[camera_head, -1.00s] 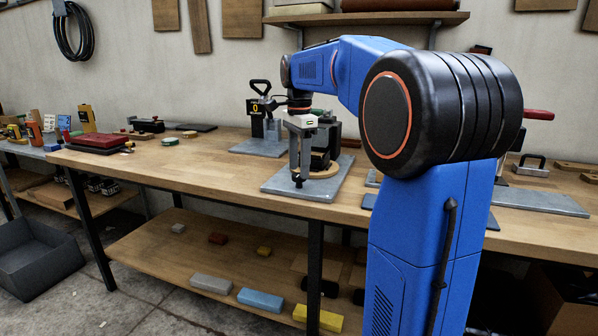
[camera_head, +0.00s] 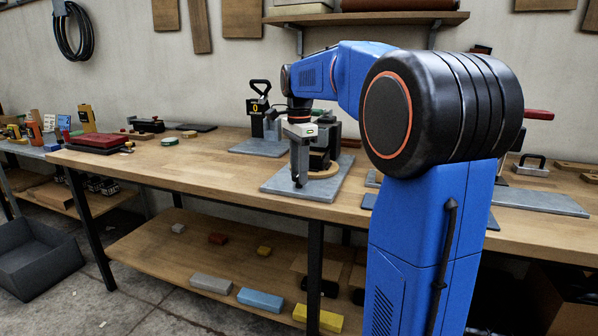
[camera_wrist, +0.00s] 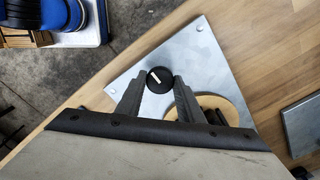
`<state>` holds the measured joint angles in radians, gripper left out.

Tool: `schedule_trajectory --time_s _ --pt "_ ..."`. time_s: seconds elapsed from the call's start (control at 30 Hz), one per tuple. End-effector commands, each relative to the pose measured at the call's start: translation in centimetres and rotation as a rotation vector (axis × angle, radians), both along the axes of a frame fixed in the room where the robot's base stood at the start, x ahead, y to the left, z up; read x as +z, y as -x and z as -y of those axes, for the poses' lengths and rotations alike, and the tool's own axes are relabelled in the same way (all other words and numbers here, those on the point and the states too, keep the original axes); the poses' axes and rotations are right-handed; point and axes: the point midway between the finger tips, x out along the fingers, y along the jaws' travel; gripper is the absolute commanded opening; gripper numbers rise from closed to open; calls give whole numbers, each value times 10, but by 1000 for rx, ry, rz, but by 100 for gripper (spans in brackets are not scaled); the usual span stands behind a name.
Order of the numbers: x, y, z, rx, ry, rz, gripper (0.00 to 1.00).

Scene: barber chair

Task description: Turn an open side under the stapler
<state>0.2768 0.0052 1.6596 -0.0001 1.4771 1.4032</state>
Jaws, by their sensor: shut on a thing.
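A black round knob (camera_wrist: 159,80) with a white mark stands near a corner of a grey metal plate (camera_wrist: 205,48). My gripper (camera_wrist: 161,83) points down and is shut on the knob, one finger on each side. In the head view my gripper (camera_head: 298,184) is over the front of the plate (camera_head: 325,190). A round wooden disc (camera_head: 325,171) lies on the plate behind the knob; its edge (camera_wrist: 238,108) shows in the wrist view. A dark upright device, seemingly the stapler (camera_head: 334,142), stands at the disc, partly hidden by my gripper.
Another grey plate (camera_head: 255,149) bears a device with a black handle behind mine. My own arm covers much of the bench's right side. A red case (camera_head: 95,143) lies farther left.

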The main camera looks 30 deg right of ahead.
Motion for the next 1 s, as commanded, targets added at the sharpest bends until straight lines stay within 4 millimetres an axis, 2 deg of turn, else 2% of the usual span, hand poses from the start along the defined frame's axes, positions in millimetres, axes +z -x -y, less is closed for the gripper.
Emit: schedule_trajectory --time_s 0.37,1.0 --pt "0 0 0 187 0 1 12" --pt "1 0 0 789 1 1 12"
